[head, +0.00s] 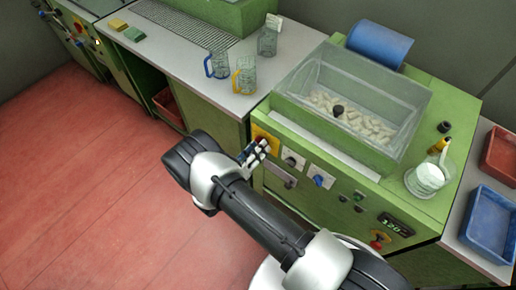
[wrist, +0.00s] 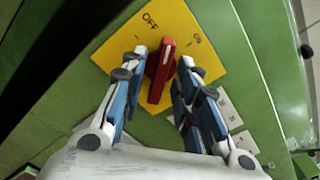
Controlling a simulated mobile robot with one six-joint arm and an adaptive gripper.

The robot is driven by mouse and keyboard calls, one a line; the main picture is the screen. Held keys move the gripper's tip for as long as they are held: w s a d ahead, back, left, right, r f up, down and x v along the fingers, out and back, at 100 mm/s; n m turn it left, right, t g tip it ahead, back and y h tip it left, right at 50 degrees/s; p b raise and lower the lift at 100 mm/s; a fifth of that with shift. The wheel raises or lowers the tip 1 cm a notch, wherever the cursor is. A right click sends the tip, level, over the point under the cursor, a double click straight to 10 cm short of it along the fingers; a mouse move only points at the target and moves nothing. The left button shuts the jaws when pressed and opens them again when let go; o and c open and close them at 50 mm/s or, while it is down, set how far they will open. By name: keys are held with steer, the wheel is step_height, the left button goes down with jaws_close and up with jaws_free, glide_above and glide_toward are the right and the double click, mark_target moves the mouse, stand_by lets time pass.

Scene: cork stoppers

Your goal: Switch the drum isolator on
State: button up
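The drum isolator is a yellow plate (wrist: 218,58) with a red handle (wrist: 160,72) and the labels OFF and ON, on the front of the green machine. In the wrist view the handle's upper end lies between the two labels; I cannot tell exactly which mark it meets. My gripper (wrist: 161,62) is open, with one finger on each side of the handle. The right finger is close to it; a gap shows on the left. I cannot tell whether either touches. In the head view my gripper (head: 256,152) is at the yellow plate (head: 265,136), partly covering it.
A blue knob (head: 318,181) and other switches sit right of the isolator on the same panel. Above is a clear tub (head: 390,95) of corks. Glass mugs (head: 244,76) stand on the bench to the left. The red floor (head: 80,180) is clear.

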jaws_close()
steer(key=shift+m, duration=0.4)
steer(key=shift+a+m+b, duration=0.1)
steer(key=shift+m+b, duration=1.4)
steer(key=shift+m, duration=2)
steer(key=shift+o, duration=0.8)
jaws_free()
